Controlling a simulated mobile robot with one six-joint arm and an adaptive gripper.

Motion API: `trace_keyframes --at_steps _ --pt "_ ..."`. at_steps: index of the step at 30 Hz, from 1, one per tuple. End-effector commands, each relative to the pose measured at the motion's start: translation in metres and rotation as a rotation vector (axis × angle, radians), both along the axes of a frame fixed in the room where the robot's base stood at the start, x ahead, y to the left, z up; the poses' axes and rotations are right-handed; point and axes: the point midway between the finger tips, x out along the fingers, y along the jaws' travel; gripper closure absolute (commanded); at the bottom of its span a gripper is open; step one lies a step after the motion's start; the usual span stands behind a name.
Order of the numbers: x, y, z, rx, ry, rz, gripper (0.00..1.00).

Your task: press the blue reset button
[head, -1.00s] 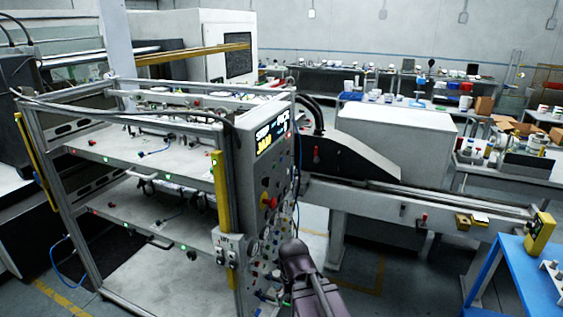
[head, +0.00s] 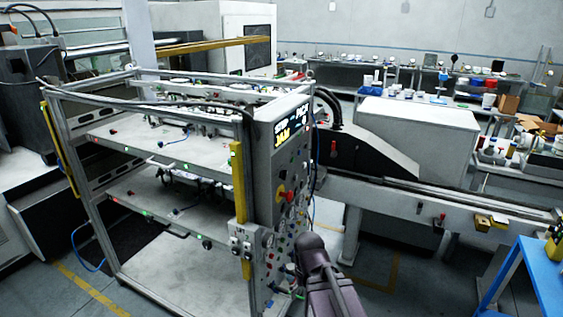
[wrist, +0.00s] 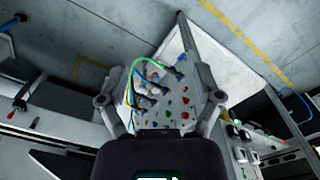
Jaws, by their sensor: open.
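A grey control panel (head: 284,200) with many small knobs, buttons and a lit display (head: 291,133) stands at the end of the rack frame. A red knob on a yellow plate (head: 286,196) sits mid-panel. The panel also shows in the wrist view (wrist: 172,118), with red, green and dark buttons and looped cables. I cannot tell which button is the blue reset button. My gripper (wrist: 160,75) is open and empty in the wrist view, its two fingers spread on either side of the panel. In the head view my dark arm stands in front of the panel's lower right; its fingertips cannot be made out.
The metal rack (head: 150,190) with shelves fills the left. A yellow post (head: 239,180) and a switch box (head: 242,240) stand beside the panel. A long conveyor rail (head: 450,205) runs right to a blue table (head: 540,275). Green and dark cables (wrist: 148,68) hang before the panel.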

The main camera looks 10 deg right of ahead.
Motion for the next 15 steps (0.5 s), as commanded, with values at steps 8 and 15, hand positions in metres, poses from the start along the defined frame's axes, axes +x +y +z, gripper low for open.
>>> trace_keyframes --at_steps 8,15 --pt "0.0 0.0 0.0 0.0 0.0 0.0 0.4" --pt "0.0 0.0 0.0 0.0 0.0 0.0 1.0"
